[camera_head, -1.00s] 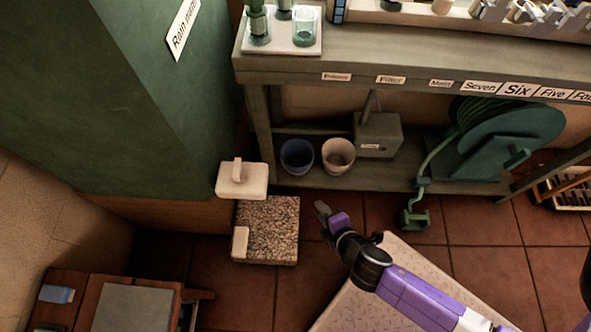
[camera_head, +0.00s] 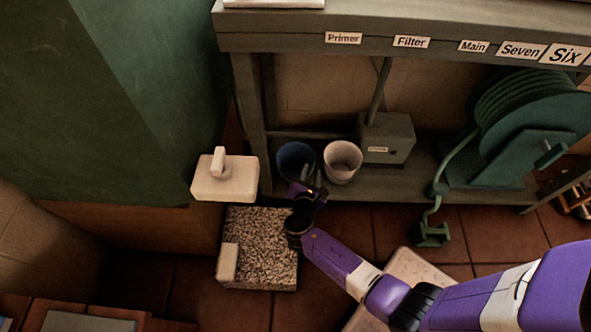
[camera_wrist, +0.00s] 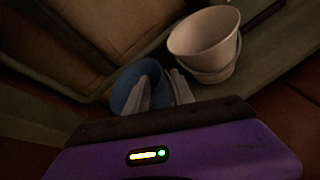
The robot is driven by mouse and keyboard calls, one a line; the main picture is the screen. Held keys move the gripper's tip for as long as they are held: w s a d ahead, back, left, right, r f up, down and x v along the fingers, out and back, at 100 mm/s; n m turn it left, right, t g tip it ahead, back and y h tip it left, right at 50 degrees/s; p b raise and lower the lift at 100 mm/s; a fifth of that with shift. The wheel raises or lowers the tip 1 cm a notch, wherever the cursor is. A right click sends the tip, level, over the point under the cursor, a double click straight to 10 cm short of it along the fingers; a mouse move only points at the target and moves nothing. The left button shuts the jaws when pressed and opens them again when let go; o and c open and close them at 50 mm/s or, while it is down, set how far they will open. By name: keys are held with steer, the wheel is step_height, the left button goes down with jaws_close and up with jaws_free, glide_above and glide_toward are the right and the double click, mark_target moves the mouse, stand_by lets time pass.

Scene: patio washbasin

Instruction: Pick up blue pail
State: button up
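The blue pail (camera_head: 294,157) stands on the low shelf under the bench, left of a whitish pail (camera_head: 342,163). My gripper (camera_head: 312,181) is at the front of the shelf, just in front of the blue pail and covering its lower right part. In the wrist view, two pale fingertips (camera_wrist: 160,90) are apart, with the blue pail (camera_wrist: 126,84) directly beyond and partly hidden by them. The whitish pail (camera_wrist: 205,45) is up and to the right there. I cannot tell whether a finger touches the blue pail.
A grey box (camera_head: 386,137) with a pipe stands right of the pails. A green hose reel (camera_head: 520,130) is farther right. A bench leg (camera_head: 250,125) is left of the pails. A speckled block (camera_head: 260,245) and a white handled block (camera_head: 225,177) are front left.

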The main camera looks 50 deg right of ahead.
steer(key=b+x, duration=0.2)
steer(key=x, duration=0.3)
steer(key=shift+f+b, duration=0.1)
steer(key=shift+b, duration=0.25)
jaws_close()
steer(key=shift+a+f, duration=0.1)
stand_by(0.9)
